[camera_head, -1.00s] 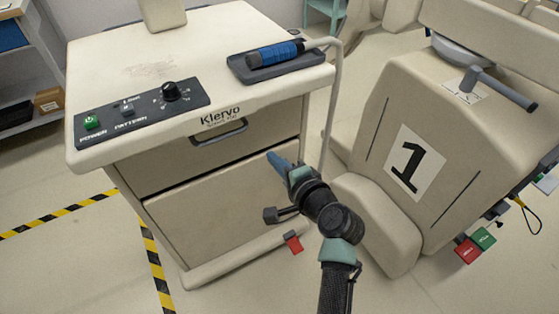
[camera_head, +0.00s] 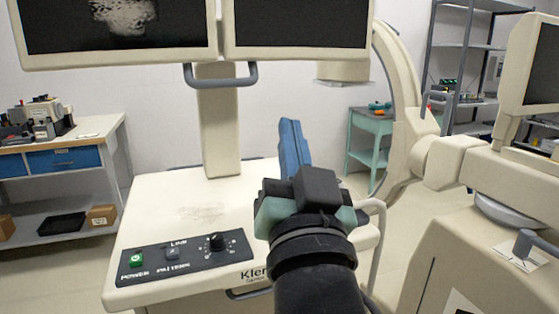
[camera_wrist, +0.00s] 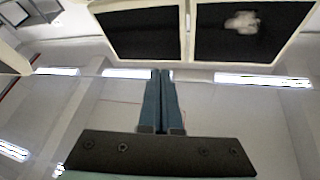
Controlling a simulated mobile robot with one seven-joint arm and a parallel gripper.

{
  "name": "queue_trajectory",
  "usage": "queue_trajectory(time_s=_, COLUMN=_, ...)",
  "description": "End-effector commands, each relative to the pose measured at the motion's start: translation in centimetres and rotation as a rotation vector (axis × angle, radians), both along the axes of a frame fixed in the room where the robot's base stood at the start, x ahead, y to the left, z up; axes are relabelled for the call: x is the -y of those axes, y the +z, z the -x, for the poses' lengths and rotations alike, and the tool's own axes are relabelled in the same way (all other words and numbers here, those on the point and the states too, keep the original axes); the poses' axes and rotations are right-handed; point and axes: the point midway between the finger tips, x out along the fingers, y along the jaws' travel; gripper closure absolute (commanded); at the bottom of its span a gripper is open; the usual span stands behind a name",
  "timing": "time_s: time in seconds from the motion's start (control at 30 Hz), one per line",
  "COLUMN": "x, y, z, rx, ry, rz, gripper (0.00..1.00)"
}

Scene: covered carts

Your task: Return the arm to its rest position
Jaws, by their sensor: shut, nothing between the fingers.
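My gripper (camera_head: 293,145) is raised in front of the cart in the head view, its blue fingers pointing up and away from me. The fingers are shut together with nothing between them. In the wrist view my gripper (camera_wrist: 161,90) shows as two blue fingers side by side, with ceiling lights and wall behind. My dark arm rises from the bottom of the head view and hides the right part of the cart top. The blue-handled tool seen there earlier is not visible now.
The cream cart (camera_head: 160,205) bears a control panel (camera_head: 185,256) and a column with two monitors (camera_head: 118,28) above. A large cream machine (camera_head: 450,240) stands close on the right. A blue-drawer bench (camera_head: 58,160) is at left, a green table (camera_head: 372,135) behind.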

Motion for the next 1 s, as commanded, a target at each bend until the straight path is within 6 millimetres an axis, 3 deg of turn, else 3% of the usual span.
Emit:
queue_trajectory(time_s=0.03, x=-0.7, y=3.4, z=2.6, rx=0.100, ry=-0.042, rz=0.058, gripper=1.00)
queue_trajectory(time_s=0.2, x=-1.6, y=12.1, z=12.3, rx=0.404, ry=-0.233, rz=0.204, gripper=1.00)
queue_trajectory(time_s=0.23, x=-1.5, y=13.9, z=13.2, rx=0.425, ry=-0.256, rz=0.215, gripper=1.00)
queue_trajectory(time_s=0.3, x=-1.4, y=16.9, z=12.3, rx=0.403, ry=-0.248, rz=0.213, gripper=1.00)
queue_trajectory(time_s=0.6, x=-1.4, y=25.4, z=12.2, rx=0.398, ry=-0.243, rz=0.210, gripper=1.00)
queue_trajectory(time_s=0.8, x=-1.4, y=28.1, z=12.1, rx=0.397, ry=-0.241, rz=0.210, gripper=1.00)
queue_trajectory(time_s=1.0, x=-1.4, y=28.4, z=12.1, rx=0.397, ry=-0.241, rz=0.210, gripper=1.00)
